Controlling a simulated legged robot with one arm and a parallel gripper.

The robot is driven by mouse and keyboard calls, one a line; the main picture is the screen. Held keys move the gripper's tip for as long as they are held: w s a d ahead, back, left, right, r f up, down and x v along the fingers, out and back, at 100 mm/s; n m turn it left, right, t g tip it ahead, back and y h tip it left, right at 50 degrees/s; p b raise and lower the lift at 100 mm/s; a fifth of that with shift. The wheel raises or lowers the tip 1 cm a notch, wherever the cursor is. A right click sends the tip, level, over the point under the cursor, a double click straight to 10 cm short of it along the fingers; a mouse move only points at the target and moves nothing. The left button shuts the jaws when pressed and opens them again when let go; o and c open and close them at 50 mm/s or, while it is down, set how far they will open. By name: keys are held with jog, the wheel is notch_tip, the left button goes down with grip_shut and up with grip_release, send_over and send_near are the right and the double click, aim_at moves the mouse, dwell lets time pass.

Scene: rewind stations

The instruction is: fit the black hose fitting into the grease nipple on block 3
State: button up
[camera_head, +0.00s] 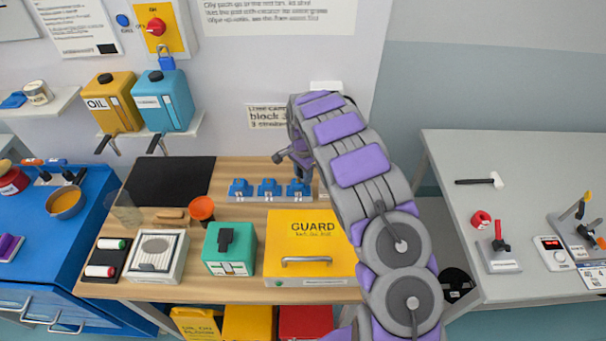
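Three blue blocks stand in a row on a pale base strip (247,198) on the wooden bench: a left block (239,188), a middle block (268,188) and a right block (298,190). Their numbers and nipples are too small to make out. My gripper (300,173) is at the right block, pointing down just over its top; I cannot tell whether it touches. My arm hides part of this area. The fingers are too small to show whether they are open or shut. I cannot make out the black hose fitting.
A wall sign (268,116) mentions block 3 and 3 strokes. A black mat (170,182) lies clear at the back left.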

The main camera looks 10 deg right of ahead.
grip_shut()
jog(key=shift+r, duration=0.1)
